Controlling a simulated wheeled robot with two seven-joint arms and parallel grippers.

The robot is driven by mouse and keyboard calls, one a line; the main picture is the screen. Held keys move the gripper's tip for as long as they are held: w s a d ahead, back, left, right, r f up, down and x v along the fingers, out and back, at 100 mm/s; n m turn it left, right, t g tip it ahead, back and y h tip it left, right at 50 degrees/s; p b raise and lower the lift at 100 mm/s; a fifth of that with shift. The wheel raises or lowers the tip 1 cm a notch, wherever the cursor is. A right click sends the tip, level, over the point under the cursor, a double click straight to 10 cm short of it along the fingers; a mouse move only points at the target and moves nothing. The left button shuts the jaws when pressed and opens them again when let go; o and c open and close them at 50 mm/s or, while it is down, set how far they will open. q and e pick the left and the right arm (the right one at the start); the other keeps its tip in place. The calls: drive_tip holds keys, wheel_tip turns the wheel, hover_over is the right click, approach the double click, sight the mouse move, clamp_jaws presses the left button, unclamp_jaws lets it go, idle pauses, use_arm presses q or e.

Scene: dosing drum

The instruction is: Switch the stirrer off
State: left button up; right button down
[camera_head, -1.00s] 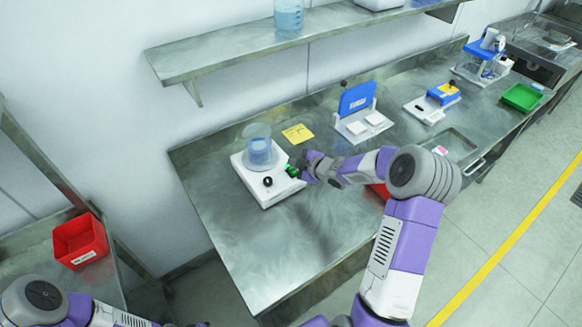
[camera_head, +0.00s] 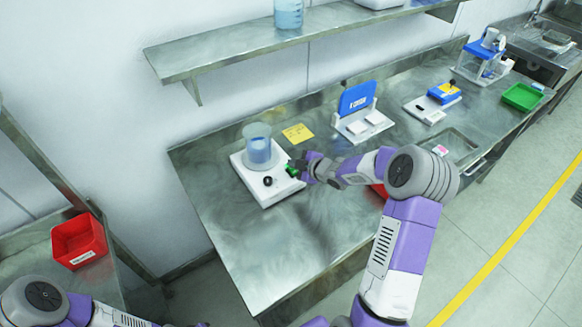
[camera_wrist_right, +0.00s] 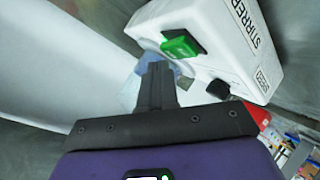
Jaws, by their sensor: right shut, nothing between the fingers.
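The stirrer (camera_head: 262,190) is a white box on the steel bench, with a beaker (camera_head: 257,150) of blue liquid on top. It also shows in the right wrist view (camera_wrist_right: 212,22), with STIRRER labels. A green switch (camera_wrist_right: 182,47) and a black knob (camera_wrist_right: 218,89) sit on its side there; the switch looks bright green. My right gripper (camera_head: 298,168) is shut and empty beside the switch. In the wrist view its fingertips (camera_wrist_right: 157,70) lie just left of and below the switch; contact cannot be told. My left gripper is out of view.
A yellow note (camera_head: 298,133) lies behind the stirrer. A blue-and-white device (camera_head: 357,110) stands farther right. A red object (camera_head: 380,190) is partly hidden by my right arm. The bench front (camera_head: 265,255) is clear. A shelf (camera_head: 240,55) hangs above.

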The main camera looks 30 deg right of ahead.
drive_tip(key=shift+w+f+b, duration=0.15)
drive_tip(key=shift+f+b, duration=0.2)
drive_tip(key=shift+f, duration=0.1)
idle(0.5)
drive_tip(key=shift+r, duration=0.15)
drive_tip(key=shift+s+r+p, duration=0.25)
drive_tip(key=shift+r+p, duration=0.5)
drive_tip(key=shift+s+r+p, duration=0.2)
drive_tip(key=shift+r+p, duration=0.5)
drive_tip(key=shift+r, duration=0.1)
drive_tip(key=shift+s+r+p, duration=0.25)
drive_tip(key=shift+r+p, duration=0.5)
drive_tip(key=shift+r, duration=0.1)
drive_tip(key=shift+s+r+p, duration=0.2)
drive_tip(key=shift+r+p, duration=0.5)
drive_tip(key=shift+r, duration=0.1)
